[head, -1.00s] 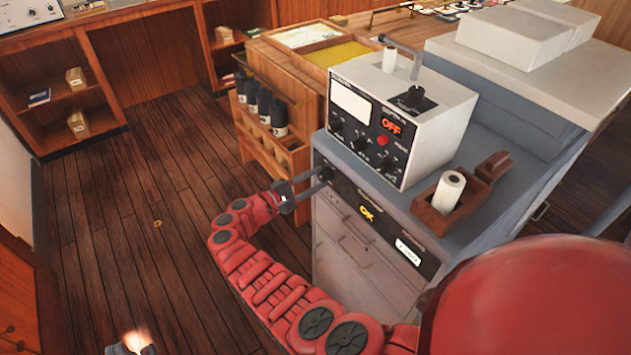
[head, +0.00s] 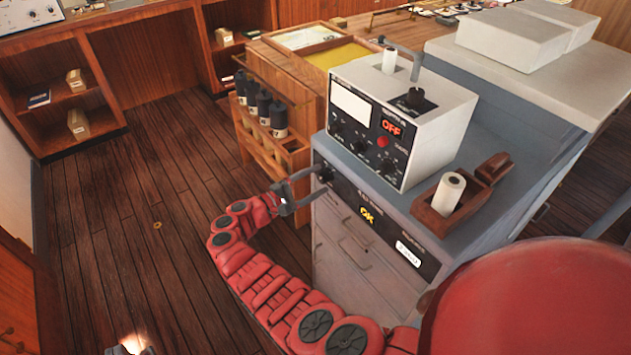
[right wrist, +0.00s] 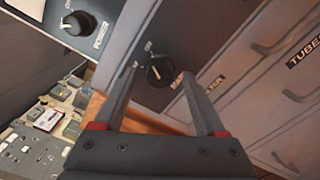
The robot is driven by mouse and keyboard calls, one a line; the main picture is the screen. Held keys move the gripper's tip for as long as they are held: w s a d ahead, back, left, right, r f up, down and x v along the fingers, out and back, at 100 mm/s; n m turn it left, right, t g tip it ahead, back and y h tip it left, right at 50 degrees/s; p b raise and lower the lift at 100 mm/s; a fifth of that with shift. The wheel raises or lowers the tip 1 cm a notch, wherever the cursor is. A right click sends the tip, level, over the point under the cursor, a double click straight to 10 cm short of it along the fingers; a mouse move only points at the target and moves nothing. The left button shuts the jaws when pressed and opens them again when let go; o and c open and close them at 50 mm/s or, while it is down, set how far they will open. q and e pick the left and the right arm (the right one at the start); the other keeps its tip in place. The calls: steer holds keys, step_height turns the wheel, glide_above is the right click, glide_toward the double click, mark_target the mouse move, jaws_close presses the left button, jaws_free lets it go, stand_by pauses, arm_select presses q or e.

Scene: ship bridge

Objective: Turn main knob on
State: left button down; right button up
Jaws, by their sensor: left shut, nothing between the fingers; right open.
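The main knob (right wrist: 160,71) is a round black knob on the dark front panel of the grey cabinet, beside a partly hidden "MAIN" label. In the head view it shows small at the panel's left end (head: 325,175). My right gripper (head: 324,180) is open, its fingers pointing at the panel. In the right wrist view its fingertips (right wrist: 158,72) appear on either side of the knob; I cannot tell whether they touch it. A display on the white box above reads "OFF" (head: 391,128). My left gripper (head: 130,346) is low at the bottom left, away from the cabinet.
The white control box (head: 440,120) stands on the cabinet, with a wooden tray (head: 432,217) holding a white roll to its right. A wooden rack (head: 298,160) with black bottles is just left of the cabinet. The wooden floor (head: 150,190) at left is clear.

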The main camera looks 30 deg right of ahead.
steer(key=s+a+b, duration=0.2)
steer(key=a+b, duration=0.3)
steer(key=a, duration=1.2)
steer(key=shift+s+b, duration=0.2)
steer(key=shift+b, duration=0.1)
steer(key=shift+f, duration=0.1)
